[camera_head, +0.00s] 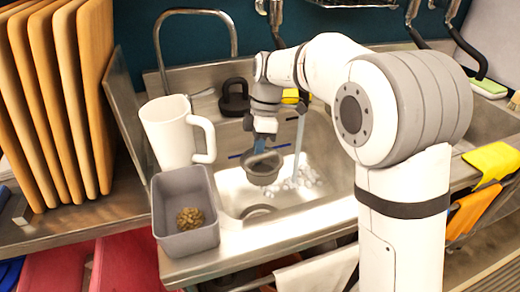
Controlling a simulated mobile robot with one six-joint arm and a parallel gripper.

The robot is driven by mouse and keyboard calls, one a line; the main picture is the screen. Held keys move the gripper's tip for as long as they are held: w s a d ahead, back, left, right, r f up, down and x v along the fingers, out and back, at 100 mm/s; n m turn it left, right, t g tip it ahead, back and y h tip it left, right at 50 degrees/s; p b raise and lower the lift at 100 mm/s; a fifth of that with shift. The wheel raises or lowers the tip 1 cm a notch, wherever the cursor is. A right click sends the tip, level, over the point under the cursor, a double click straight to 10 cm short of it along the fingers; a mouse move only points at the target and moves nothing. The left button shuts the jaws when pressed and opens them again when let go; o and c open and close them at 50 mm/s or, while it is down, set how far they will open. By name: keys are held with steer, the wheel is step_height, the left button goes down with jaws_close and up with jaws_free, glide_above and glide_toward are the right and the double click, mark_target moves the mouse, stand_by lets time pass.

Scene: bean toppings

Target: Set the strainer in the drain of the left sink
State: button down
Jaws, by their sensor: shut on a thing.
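My gripper (262,144) points down over the left sink (311,185). It is shut on the strainer (263,172), a small dark grey cup, and holds it above the sink floor. The drain (258,211) is a dark round opening near the sink's front, below and slightly left of the strainer in the picture. The strainer is apart from the drain. The fingertips are small here and partly hidden by the strainer's upper part.
A white pitcher (168,133) and a grey bin (167,207) holding a brown clump (190,218) stand left of the sink. A curved faucet (236,45) rises behind. Pale bits (304,178) lie in the sink. Wooden boards (50,100) stand far left. A yellow cloth (492,162) hangs right.

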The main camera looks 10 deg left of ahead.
steer(key=b, duration=1.3)
glide_above(259, 215)
step_height(259, 215, down, 17)
steer(key=b+x, duration=0.2)
steer(key=x, duration=0.1)
steer(key=w+b+x, duration=0.1)
steer(key=x, duration=0.1)
steer(key=shift+s+d+f, duration=0.1)
steer(key=shift+d+f, duration=0.1)
steer(key=shift+f, duration=0.2)
steer(key=shift+d+b+x, duration=0.15)
steer(key=shift+b+x, duration=0.3)
steer(key=shift+x, duration=0.3)
steer(key=shift+d+b+x, duration=0.2)
steer(key=shift+b+x, duration=0.25)
steer(key=shift+x, duration=0.3)
steer(key=shift+s+d+f, duration=0.1)
steer(key=shift+f, duration=0.3)
steer(key=c, duration=1.7)
jaws_free()
steer(key=shift+o, duration=0.5)
steer(key=shift+r, duration=0.2)
steer(key=shift+o, duration=0.7)
steer(key=a+p+v, duration=0.1)
steer(key=p+v, duration=0.2)
steer(key=v, duration=0.8)
steer(key=shift+s+d+t+p, duration=0.2)
steer(key=shift+t+p, duration=0.1)
steer(key=shift+t, duration=0.1)
steer(key=shift+r, duration=0.1)
